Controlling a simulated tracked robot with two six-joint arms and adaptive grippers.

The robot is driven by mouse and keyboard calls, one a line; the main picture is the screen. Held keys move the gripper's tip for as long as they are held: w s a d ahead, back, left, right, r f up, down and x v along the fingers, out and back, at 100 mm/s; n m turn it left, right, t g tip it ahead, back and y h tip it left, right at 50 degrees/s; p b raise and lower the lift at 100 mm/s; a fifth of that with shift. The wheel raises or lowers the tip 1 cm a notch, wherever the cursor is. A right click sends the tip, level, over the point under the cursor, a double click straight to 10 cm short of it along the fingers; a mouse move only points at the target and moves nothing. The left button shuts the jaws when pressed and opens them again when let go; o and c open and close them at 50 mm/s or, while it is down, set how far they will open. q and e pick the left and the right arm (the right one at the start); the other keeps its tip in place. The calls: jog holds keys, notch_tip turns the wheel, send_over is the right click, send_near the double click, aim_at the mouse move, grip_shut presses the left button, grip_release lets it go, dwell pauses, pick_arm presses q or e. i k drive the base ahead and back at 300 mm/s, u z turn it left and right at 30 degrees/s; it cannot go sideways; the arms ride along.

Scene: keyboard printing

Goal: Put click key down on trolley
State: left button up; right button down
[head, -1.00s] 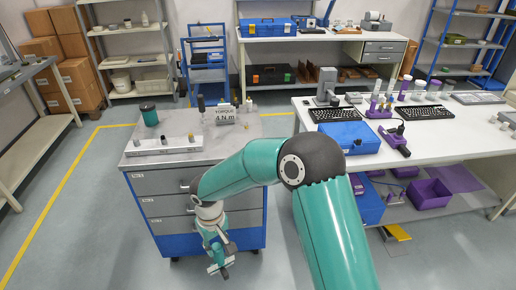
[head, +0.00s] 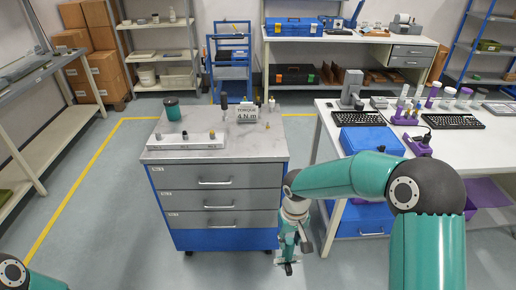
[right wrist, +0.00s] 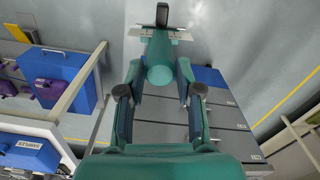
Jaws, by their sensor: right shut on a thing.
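My right gripper (head: 291,240) hangs low beside the front right corner of the trolley, below its top. It is shut on the click key (right wrist: 160,62), a teal body with a grey crosspiece and a black end. In the right wrist view the two fingers of my right gripper (right wrist: 160,92) stand on either side of it. In the head view the click key (head: 288,267) is small and partly hidden by the gripper. The trolley (head: 235,152) has a grey top, grey drawers and a blue base. My left gripper is out of view.
The trolley top carries a dark green jar (head: 172,112), a white holder strip (head: 185,142), a torque sign (head: 247,114) and small upright parts. Its front right area looks clear. A white workbench (head: 480,140) with blue boxes stands to the right.

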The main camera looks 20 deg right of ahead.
aim_at(256, 147)
jog(key=z, duration=0.1)
jog(key=i, duration=1)
jog(key=u, duration=0.1)
